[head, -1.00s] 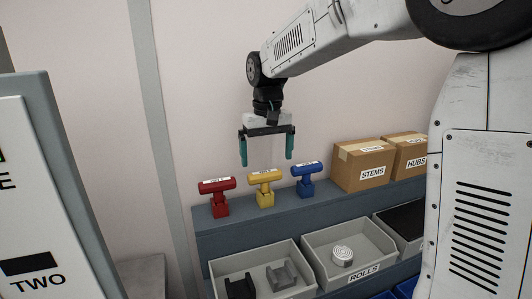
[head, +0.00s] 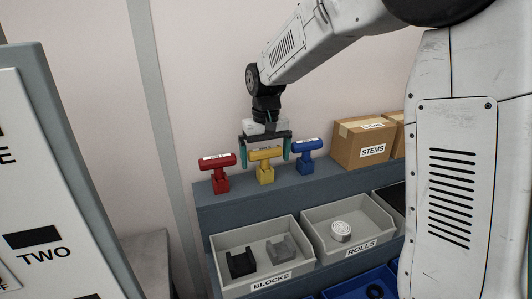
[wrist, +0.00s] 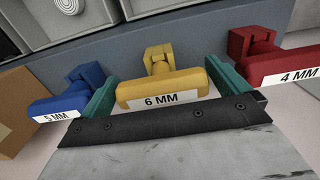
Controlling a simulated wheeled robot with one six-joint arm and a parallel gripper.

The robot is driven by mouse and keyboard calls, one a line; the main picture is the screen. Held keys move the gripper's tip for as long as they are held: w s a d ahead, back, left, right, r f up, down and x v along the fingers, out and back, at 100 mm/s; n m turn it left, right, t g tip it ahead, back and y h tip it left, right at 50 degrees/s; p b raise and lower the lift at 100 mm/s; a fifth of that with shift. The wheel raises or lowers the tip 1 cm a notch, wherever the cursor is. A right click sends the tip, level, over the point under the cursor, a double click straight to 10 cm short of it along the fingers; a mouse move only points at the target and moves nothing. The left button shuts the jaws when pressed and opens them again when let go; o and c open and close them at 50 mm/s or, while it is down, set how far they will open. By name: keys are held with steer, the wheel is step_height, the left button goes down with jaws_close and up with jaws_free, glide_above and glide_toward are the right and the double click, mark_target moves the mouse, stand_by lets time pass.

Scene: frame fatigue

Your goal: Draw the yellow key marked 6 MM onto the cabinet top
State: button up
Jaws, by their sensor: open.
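The yellow key (head: 262,154) stands upright in its yellow block on the cabinet top (head: 230,204), between the red key (head: 218,160) and the blue key (head: 307,145). In the wrist view the yellow key's T-handle (wrist: 163,91) reads 6 MM, the blue key (wrist: 68,100) 5 MM and the red key (wrist: 285,66) 4 MM. My gripper (head: 265,156) is open over the yellow key. Its teal fingers sit at the two ends of the handle, as the wrist view of my gripper (wrist: 165,85) also shows. Whether they touch the handle I cannot tell.
The red and blue keys stand close outside my fingers. A STEMS carton (head: 361,146) stands to the right. Grey BLOCKS (head: 222,243) and ROLLS (head: 310,222) bins sit lower in front. A white panel marked TWO (head: 50,220) is at the left.

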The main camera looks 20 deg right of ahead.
steer(key=c, duration=0.9)
steer(key=shift+r, duration=2.65)
steer(key=shift+r, duration=0.15)
steer(key=shift+r, duration=1.85)
